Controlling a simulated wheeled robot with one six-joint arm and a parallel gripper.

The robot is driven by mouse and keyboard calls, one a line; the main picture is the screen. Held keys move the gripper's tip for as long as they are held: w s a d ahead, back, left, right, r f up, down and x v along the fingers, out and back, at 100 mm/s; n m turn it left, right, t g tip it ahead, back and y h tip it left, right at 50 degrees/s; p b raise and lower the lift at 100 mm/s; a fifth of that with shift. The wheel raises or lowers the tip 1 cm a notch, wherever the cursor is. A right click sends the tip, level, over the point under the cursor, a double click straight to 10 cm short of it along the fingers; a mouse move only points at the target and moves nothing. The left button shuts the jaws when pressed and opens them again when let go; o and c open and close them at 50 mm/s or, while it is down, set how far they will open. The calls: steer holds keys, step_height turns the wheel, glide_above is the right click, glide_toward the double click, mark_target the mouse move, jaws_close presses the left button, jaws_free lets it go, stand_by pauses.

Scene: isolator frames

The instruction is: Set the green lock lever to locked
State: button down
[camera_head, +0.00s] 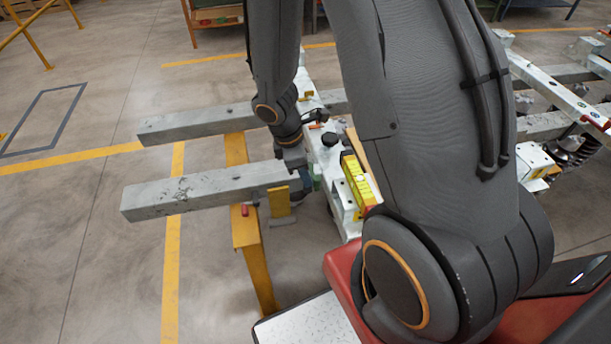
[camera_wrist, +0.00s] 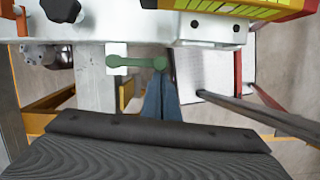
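The green lock lever (camera_wrist: 137,62) lies level across the picture in the wrist view, in front of a white block on the pale metal frame. Its rounded right end is at the tips of my gripper (camera_wrist: 161,80). The blue fingers lie close together with no clear gap between them, just below that end. I cannot tell whether they touch the lever. In the head view my gripper (camera_head: 305,182) is low beside the frame, and only a small bit of green shows there. No lock marking is readable.
A black knob (camera_head: 329,139) and a yellow-faced box (camera_head: 357,182) are on the pale frame close to my gripper. Two grey beams (camera_head: 205,191) extend left over a yellow stand (camera_head: 246,235). The floor further left is open.

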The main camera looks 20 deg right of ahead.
steer(key=w+a+r, duration=0.1)
steer(key=a+r, duration=0.5)
steer(key=r, duration=0.4)
steer(key=s+d+r+m+t+y+b, duration=0.1)
steer(key=s+r+m+t+y+b, duration=0.1)
steer(key=m, duration=1.2)
step_height(320, 180, up, 2)
steer(key=shift+s+d+r+m+y+b, duration=0.15)
steer(key=shift+s+d+m+y+b, duration=0.25)
steer(key=shift+s, duration=0.8)
